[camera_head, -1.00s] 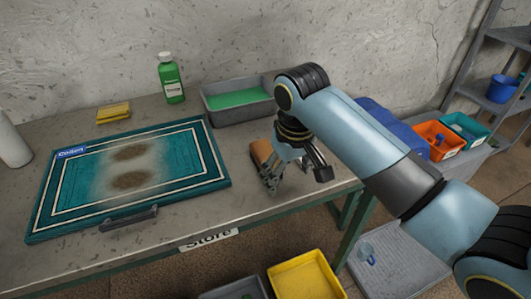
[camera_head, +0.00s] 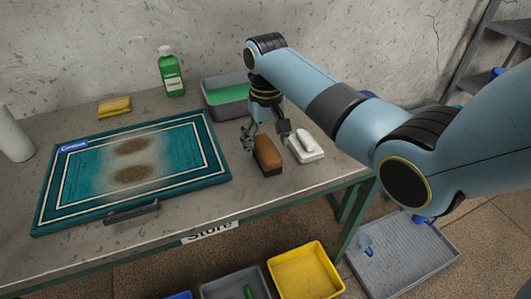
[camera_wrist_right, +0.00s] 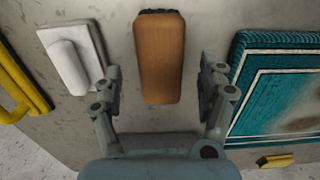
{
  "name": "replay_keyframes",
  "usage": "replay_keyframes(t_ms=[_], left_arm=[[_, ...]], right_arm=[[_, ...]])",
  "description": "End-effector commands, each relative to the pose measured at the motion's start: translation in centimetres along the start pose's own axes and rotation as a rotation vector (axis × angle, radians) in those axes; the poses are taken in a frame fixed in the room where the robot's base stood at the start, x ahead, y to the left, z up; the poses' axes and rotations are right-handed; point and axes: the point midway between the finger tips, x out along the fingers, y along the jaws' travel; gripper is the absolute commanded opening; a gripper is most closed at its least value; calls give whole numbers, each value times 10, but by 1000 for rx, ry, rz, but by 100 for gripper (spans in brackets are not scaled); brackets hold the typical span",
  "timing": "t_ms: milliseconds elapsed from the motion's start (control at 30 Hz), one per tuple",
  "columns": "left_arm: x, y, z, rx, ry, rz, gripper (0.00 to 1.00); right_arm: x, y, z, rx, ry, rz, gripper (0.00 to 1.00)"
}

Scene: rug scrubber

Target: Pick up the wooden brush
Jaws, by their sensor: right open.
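The wooden brush (camera_head: 267,154) lies on the table to the right of the teal rug, its brown wooden back facing up. In the right wrist view the brush (camera_wrist_right: 160,58) lies between the two spread fingers, with a gap on each side. My right gripper (camera_head: 266,137) is open, just above and behind the brush in the head view; it also shows in the right wrist view (camera_wrist_right: 158,88). I cannot tell its exact height above the table. My left gripper is not in view.
A white-handled block (camera_head: 305,146) sits close to the right of the brush. The teal rug (camera_head: 200,184) lies to the left. A grey tray with green liquid (camera_head: 215,108), a green bottle (camera_head: 171,75) and a yellow sponge (camera_head: 114,106) stand behind.

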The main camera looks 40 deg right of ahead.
Motion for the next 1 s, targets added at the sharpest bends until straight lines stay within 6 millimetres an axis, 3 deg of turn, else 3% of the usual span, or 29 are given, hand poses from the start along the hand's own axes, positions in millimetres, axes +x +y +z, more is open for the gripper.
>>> replay_keyframes(t_ms=[200,500,1000], left_arm=[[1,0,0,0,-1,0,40],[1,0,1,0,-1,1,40],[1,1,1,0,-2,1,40]], right_arm=[[34,-1,-1,-1,-4,0,75],[40,-1,-1,-1,-1,0,75],[39,-1,-1,-1,-1,0,11]])
